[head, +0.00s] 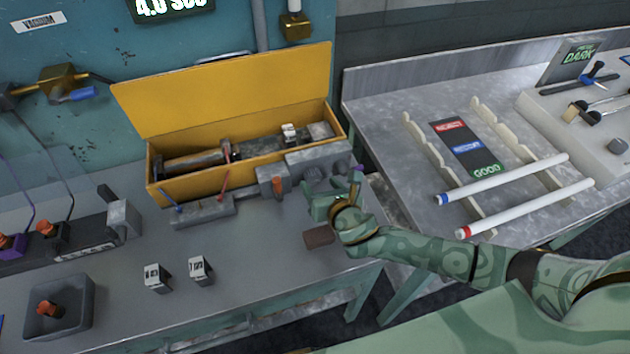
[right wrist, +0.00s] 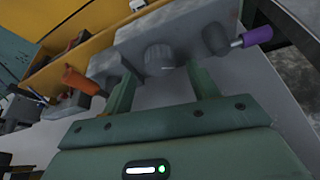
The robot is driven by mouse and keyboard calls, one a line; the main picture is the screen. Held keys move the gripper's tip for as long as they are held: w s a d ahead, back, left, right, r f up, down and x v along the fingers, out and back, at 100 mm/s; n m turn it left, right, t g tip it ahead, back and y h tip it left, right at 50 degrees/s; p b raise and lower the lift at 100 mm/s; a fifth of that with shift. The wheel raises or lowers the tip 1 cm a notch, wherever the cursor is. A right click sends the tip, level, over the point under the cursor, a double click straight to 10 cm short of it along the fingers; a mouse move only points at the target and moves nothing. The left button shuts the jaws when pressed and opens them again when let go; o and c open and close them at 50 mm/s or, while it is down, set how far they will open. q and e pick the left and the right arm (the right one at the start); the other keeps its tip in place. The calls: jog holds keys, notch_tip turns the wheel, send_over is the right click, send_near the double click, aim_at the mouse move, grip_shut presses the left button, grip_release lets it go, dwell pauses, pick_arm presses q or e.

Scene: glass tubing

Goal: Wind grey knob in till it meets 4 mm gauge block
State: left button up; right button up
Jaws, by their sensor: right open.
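The grey knob (right wrist: 160,58) sticks out of the face of a grey metal fixture (head: 325,160) in front of the yellow box. My right gripper (head: 332,192) is at the fixture. In the right wrist view its open fingers (right wrist: 159,77) point at the knob, one to each side of it; I cannot tell whether either touches it. Two small gauge blocks (head: 157,277) (head: 200,269) stand apart on the bench, their numbers too small to read. Another pale block (head: 290,133) shows over the yellow box. I cannot tell which is the 4 mm one. My left gripper is out of view.
An orange lever (right wrist: 80,80) lies left of the knob and a purple-ended crank (right wrist: 256,36) right of it. The yellow box (head: 225,90) stands behind. A brown piece (head: 318,237) lies near the bench edge. A grey tray (head: 58,305) sits front left.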

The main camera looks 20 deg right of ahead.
aim_at(315, 179)
jog(key=shift+b+x, duration=0.4)
jog(key=shift+x, duration=1.5)
jog(key=c, duration=1)
